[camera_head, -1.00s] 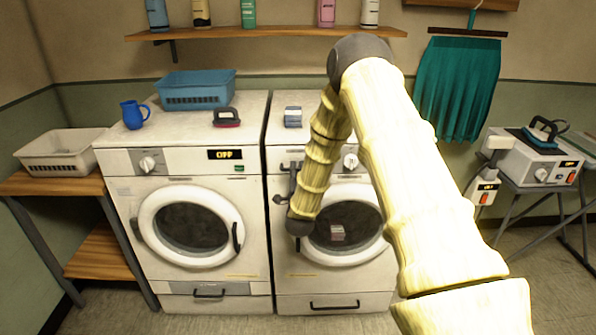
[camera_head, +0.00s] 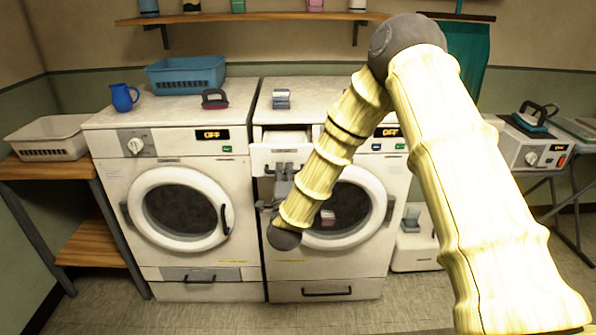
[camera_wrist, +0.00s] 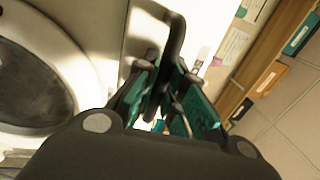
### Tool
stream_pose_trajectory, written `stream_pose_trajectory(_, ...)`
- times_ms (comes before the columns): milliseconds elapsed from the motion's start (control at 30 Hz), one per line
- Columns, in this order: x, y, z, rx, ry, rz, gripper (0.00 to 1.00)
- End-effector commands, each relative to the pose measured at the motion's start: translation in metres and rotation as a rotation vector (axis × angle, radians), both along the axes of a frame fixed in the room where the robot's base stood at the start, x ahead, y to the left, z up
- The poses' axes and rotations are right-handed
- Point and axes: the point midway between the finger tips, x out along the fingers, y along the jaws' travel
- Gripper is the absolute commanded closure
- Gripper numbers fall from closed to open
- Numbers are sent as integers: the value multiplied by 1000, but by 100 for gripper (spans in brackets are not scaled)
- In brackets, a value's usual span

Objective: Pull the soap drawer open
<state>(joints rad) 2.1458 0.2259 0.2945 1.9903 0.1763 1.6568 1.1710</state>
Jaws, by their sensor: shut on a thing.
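The soap drawer (camera_head: 262,158) is at the upper left of the right washer (camera_head: 325,268). Its white front stands out from the panel, and its open top shows behind the front. My gripper (camera_head: 284,172) is at the drawer front, partly hidden by my arm. In the wrist view, my gripper (camera_wrist: 160,78) is shut on the dark drawer handle (camera_wrist: 174,38), with its green-sided fingers around the bar. How far out the drawer is cannot be told exactly.
The left washer (camera_head: 160,262) stands close beside the right one. A blue basket (camera_head: 187,88), blue jug (camera_head: 122,98) and red-and-black brush (camera_head: 215,99) stand on it. A small stacked item (camera_head: 282,98) sits on the right washer. Open floor lies in front.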

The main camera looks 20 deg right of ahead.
Motion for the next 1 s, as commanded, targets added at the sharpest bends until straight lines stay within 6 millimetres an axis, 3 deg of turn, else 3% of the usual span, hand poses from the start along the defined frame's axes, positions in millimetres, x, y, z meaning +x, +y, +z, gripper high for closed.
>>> stream_pose_trajectory(167,0,0,-1,1,3,0,100)
stream_pose_trajectory(200,0,0,-1,1,3,0,85)
stream_pose_trajectory(300,0,-1,-1,1,2,0,67)
stream_pose_trajectory(733,-5,1,-2,1,3,0,66)
stream_pose_trajectory(1000,-43,12,-10,1,4,0,66)
